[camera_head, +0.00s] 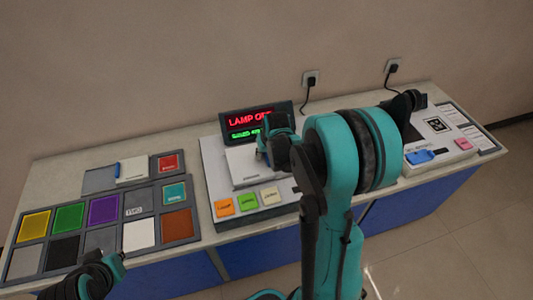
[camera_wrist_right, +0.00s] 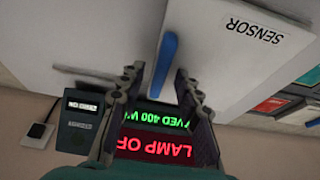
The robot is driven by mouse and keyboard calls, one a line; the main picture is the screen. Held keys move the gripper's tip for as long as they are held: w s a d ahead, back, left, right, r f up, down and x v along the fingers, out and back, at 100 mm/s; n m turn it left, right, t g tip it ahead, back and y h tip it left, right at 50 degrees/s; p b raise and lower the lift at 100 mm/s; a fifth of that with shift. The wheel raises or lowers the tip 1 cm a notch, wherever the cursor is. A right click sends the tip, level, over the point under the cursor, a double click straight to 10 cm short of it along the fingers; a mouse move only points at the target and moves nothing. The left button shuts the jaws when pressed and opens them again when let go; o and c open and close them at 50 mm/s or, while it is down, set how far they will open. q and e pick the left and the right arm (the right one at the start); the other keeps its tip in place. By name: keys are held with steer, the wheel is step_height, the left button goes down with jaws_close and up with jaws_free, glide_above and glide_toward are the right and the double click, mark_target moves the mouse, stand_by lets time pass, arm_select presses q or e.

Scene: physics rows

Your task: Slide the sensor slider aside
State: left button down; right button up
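The sensor slider shows in the right wrist view as a white plate (camera_wrist_right: 240,45) marked SENSOR, with a narrow blue handle (camera_wrist_right: 165,60) beside its edge. In the head view the white plate (camera_head: 243,165) lies on the central console below the display, and the blue handle is hidden by my right gripper (camera_head: 268,146). In the wrist view my right gripper (camera_wrist_right: 158,82) is open, its fingers apart on either side of the handle's line, with gaps visible. Contact cannot be told. My left gripper (camera_head: 112,264) is at the lower left, away from the console; its fingers are unclear.
The display (camera_head: 255,122) reads LAMP OFF in red behind the console. Orange, green and cream buttons (camera_head: 247,200) line its front. A tray of coloured tiles (camera_head: 103,210) lies left. A white panel (camera_head: 437,127) with blue and pink pieces is right, past my arm.

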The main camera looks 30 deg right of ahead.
steer(key=shift+c, duration=0.3)
jaws_close()
steer(key=s+d, duration=0.1)
steer(key=d, duration=0.4)
steer(key=s+d, duration=0.1)
steer(key=d, duration=0.4)
steer(key=s+d+b, duration=0.1)
steer(key=s+d, duration=0.1)
steer(key=d, duration=0.4)
steer(key=shift+d, duration=0.1)
steer(key=shift+d+r, duration=0.1)
steer(key=shift+o, duration=0.3)
jaws_free()
steer(key=shift+d, duration=0.1)
